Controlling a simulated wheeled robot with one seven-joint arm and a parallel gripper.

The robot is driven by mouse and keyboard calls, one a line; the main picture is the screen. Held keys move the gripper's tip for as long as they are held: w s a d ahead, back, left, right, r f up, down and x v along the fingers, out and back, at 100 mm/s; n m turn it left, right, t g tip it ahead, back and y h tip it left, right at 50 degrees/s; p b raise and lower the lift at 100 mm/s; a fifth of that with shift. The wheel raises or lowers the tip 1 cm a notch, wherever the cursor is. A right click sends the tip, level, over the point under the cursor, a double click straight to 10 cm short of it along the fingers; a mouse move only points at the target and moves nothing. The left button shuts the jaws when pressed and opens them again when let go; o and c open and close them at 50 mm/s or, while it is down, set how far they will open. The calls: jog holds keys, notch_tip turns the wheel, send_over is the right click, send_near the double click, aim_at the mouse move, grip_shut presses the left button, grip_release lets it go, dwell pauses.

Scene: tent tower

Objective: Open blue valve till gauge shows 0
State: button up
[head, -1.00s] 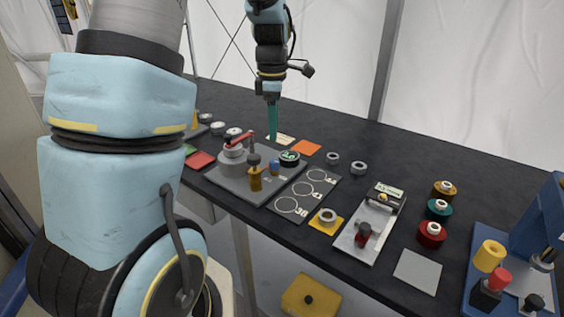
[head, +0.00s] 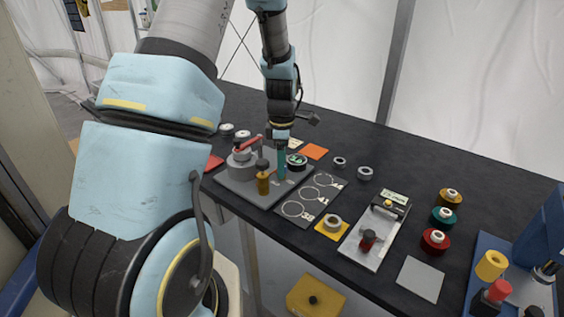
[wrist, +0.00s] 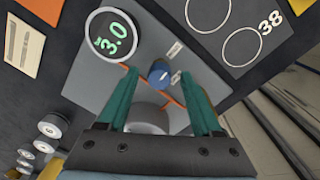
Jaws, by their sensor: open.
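The blue valve (wrist: 159,75) is a small round knob with a light pointer mark on a grey plate (head: 232,182). In the wrist view it lies between the teal fingertips of my open gripper (wrist: 158,70), with a gap on both sides. In the head view my gripper (head: 281,162) points down over the plate and hides the knob. The round gauge (wrist: 113,36) has a white rim and a dark face with green digits that read 3.0. In the head view the gauge (head: 297,160) sits just right of my gripper.
A red lever (head: 248,144) on a grey cylinder and a brass cylinder (head: 263,183) stand close to my gripper on the same plate. A dark board with white circles (head: 312,198) lies to the right. The table's back right is clear.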

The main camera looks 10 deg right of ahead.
grip_shut()
dwell(0.3)
jog(key=shift+m, duration=0.4)
jog(key=m+b, duration=0.1)
jog(key=m, duration=0.2)
jog(key=shift+m, duration=0.4)
jog(key=m+b, duration=0.1)
jog(key=m, duration=0.3)
jog(key=shift+w+m, duration=0.1)
jog(key=shift+m, duration=0.2)
jog(key=m+b, duration=0.1)
jog(key=m, duration=0.7)
jog(key=shift+m, duration=0.3)
